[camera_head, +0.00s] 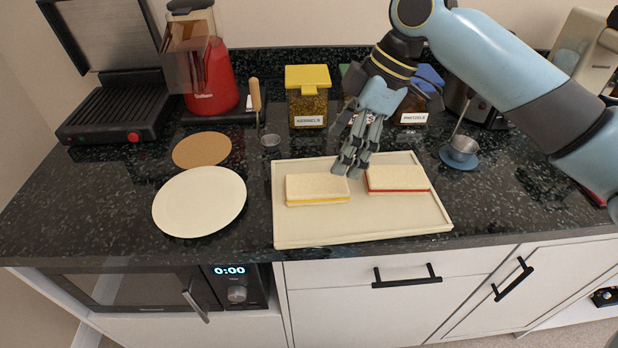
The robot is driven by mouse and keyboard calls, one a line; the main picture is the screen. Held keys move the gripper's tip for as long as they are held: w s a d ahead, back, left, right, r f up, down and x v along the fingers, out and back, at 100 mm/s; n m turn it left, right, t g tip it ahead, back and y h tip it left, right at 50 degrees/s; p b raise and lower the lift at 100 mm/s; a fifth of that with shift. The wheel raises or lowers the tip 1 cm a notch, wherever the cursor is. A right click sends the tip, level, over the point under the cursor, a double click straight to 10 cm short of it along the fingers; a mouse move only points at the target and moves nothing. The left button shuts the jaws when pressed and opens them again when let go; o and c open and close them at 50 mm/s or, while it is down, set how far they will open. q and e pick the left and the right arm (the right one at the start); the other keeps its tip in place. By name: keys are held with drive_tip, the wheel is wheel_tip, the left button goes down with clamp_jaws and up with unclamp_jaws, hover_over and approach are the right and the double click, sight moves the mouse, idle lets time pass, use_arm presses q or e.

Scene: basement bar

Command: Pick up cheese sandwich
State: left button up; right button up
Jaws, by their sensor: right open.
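The cheese sandwich (317,189), white bread with a yellow layer, lies on the left part of a pale board (355,225) on the dark counter. A second sandwich (397,179) with a red layer lies to its right on the same board. My right gripper (350,172) points down over the board, near the gap between the two sandwiches and close to the cheese sandwich's right back corner. It is open, with nothing between its fingers. I cannot tell whether it touches the bread. My left gripper is not in view.
A white plate (199,202) and a brown round mat (202,149) lie left of the board. A yellow-lidded kernels jar (308,98) and other jars stand behind.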

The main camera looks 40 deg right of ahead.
sight(318, 183)
drive_tip(key=x, duration=0.2)
drive_tip(key=shift+a+f, duration=0.2)
drive_tip(key=shift+f, duration=0.1)
drive_tip(key=shift+w+a+f, duration=0.1)
drive_tip(key=shift+f, duration=0.2)
drive_tip(key=x, duration=0.4)
drive_tip(key=shift+a+f+p, duration=0.15)
drive_tip(key=shift+a+p, duration=0.2)
drive_tip(key=shift+w+a+f, duration=0.1)
drive_tip(key=shift+f, duration=0.2)
drive_tip(key=shift+c, duration=1.3)
drive_tip(key=c, duration=0.9)
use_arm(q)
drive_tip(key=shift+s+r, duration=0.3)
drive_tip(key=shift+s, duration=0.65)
use_arm(e)
drive_tip(key=shift+c, duration=0.7)
